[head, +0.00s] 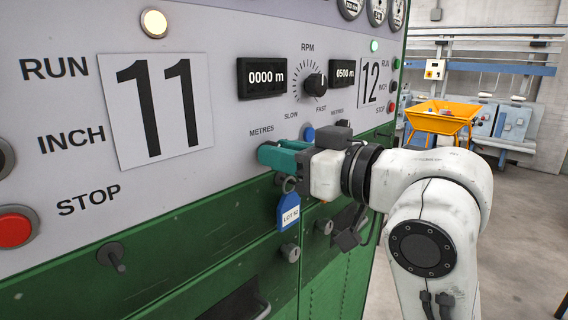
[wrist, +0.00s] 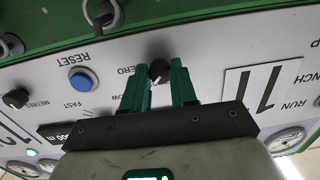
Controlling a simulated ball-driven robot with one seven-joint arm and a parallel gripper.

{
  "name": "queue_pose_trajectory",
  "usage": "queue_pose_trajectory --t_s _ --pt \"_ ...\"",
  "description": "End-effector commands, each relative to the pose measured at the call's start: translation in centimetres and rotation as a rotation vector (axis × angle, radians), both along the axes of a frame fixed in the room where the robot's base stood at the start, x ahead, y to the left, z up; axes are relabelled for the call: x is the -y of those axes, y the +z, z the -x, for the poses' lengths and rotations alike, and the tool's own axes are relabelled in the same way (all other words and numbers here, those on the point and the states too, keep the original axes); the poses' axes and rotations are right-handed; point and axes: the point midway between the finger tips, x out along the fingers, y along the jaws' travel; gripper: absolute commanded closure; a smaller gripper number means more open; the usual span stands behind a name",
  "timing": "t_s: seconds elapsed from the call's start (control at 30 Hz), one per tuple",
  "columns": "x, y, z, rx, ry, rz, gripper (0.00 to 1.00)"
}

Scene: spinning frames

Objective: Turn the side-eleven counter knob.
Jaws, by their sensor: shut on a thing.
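The side-eleven counter knob (wrist: 158,71) is small and black, beside a partly covered label ending in "ERO". In the wrist view it sits between the two green fingers of my gripper (wrist: 160,74), which is shut on it. In the head view my gripper (head: 270,156) reaches the panel from the right, below the "METRES" label, and its fingers hide the knob. The side-eleven counter (head: 262,77) reads 0000 m. The large 11 plate (head: 157,105) is to its left. The wrist view is upside down.
A blue reset button (wrist: 82,79) and another black knob (wrist: 15,98) are nearby on the panel. The RPM dial (head: 315,84) and the side-twelve counter (head: 356,74), reading 0500 m, are above. A blue tag (head: 289,213) hangs below my gripper. A red stop button (head: 14,230) is far left.

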Motion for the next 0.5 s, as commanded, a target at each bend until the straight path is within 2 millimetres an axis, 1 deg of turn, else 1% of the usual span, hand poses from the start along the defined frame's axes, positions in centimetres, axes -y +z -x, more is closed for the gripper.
queue_pose_trajectory --t_s 0.03,0.5 --pt "0.05 -0.30 -0.05 0.033 -0.002 0.033 1.00" --pt "0.08 -0.26 -0.06 0.341 -0.002 0.340 1.00"
